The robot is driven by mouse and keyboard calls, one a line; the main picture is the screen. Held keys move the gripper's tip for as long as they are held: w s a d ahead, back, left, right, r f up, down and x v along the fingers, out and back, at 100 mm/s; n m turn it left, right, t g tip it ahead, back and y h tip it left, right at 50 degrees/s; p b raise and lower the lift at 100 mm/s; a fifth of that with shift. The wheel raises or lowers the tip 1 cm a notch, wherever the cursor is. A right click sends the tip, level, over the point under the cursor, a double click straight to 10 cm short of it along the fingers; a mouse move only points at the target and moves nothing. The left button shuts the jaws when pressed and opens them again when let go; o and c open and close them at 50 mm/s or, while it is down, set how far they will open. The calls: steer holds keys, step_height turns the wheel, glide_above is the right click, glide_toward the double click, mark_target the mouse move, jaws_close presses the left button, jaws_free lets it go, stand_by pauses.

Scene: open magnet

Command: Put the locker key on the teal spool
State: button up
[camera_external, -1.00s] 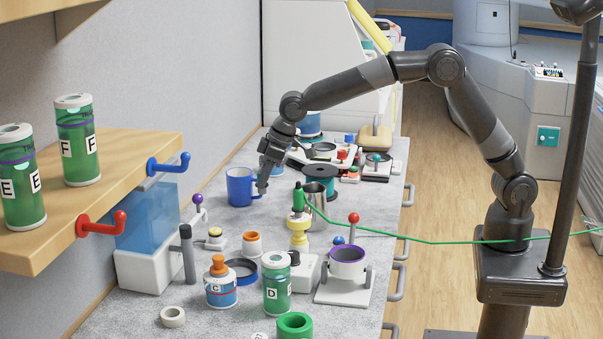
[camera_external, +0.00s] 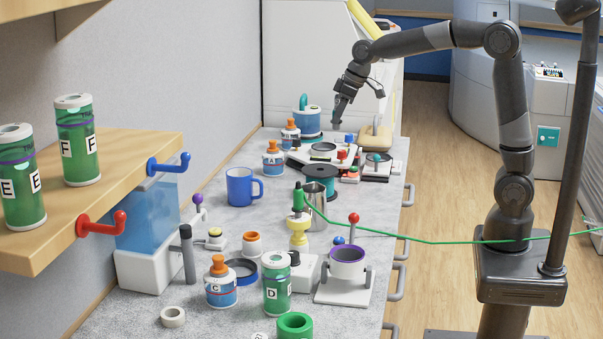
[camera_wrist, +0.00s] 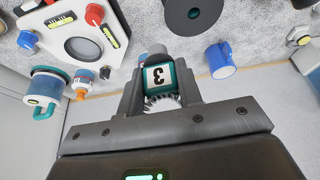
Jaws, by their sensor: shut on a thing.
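My gripper (camera_external: 337,122) is raised over the back of the bench. In the wrist view my gripper (camera_wrist: 160,92) is shut on the locker key, whose teal and white tag (camera_wrist: 158,78) bears a "3" and shows upside down. The rest of the key is largely hidden between the fingers. The teal spool (camera_external: 332,186) stands on the bench, nearer the camera than my gripper, with a black flange on top. In the wrist view its black flange (camera_wrist: 195,12) is at the top edge, apart from the held key.
A blue mug (camera_external: 240,187) stands left of the spool, and a metal cup (camera_external: 313,212) stands just in front of it. A white device with knobs (camera_external: 325,150) lies behind it. Orange-capped bottles (camera_external: 273,160) stand to the left. A green line (camera_external: 430,241) crosses the front.

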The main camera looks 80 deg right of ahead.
steer(key=s+d, duration=0.2)
steer(key=s, duration=0.1)
glide_toward(315, 169)
steer(key=shift+w+r, duration=0.15)
steer(key=shift+w, duration=0.55)
steer(key=shift+f, duration=2)
steer(key=shift+f, duration=0.1)
steer(key=o, duration=0.9)
steer(key=shift+o, duration=0.2)
